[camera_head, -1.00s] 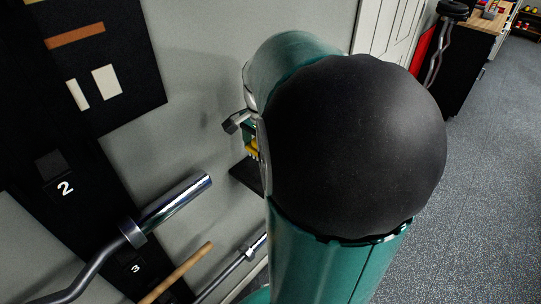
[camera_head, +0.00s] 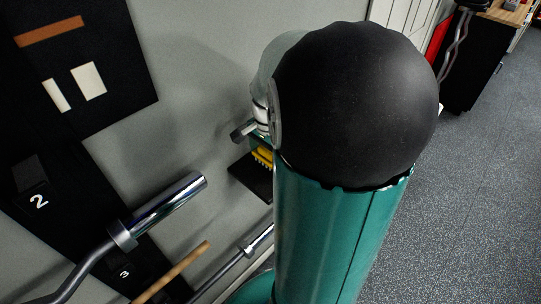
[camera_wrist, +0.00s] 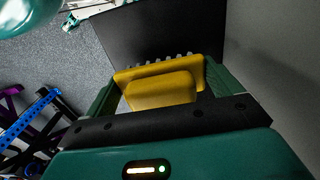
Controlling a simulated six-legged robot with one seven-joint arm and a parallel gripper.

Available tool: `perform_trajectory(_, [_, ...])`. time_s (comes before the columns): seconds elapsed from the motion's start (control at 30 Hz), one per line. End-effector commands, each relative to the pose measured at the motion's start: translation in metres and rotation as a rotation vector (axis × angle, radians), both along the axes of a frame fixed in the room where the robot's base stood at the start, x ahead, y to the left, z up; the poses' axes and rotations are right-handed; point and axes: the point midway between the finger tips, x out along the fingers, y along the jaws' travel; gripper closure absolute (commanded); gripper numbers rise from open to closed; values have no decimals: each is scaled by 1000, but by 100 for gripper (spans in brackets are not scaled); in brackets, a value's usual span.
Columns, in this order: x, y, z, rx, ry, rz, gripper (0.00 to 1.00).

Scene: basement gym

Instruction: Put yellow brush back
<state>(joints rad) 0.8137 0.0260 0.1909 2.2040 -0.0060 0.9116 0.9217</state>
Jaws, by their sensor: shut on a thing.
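My gripper (camera_wrist: 162,84) is shut on the yellow brush (camera_wrist: 160,92), which sits between its two green fingers in the wrist view. A row of grey bristle tufts or studs shows along the brush's far edge. A small part of the brush (camera_head: 262,157) also shows in the head view, beside my arm. A black plate or small shelf (camera_wrist: 160,32) lies just beyond the brush in the wrist view. The same black shelf (camera_head: 250,180) shows against the wall, below the brush, in the head view. I cannot tell whether brush and shelf touch. My arm hides most of the gripper in the head view.
The grey wall (camera_head: 205,100) is close beside the gripper. A metal bar end (camera_head: 165,205) and a wooden stick (camera_head: 180,270) stand at lower left. Purple and blue equipment (camera_wrist: 30,120) is at left in the wrist view. Open floor (camera_head: 480,190) lies to the right.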

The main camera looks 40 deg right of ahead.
Motion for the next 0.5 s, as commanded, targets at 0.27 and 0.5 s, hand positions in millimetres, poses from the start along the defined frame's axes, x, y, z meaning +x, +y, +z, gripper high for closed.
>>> perform_trajectory(0.27, [-2, 3, -16, 0, -1, -2, 31])
perform_trajectory(0.5, [-2, 3, -19, 1, 0, -2, 31])
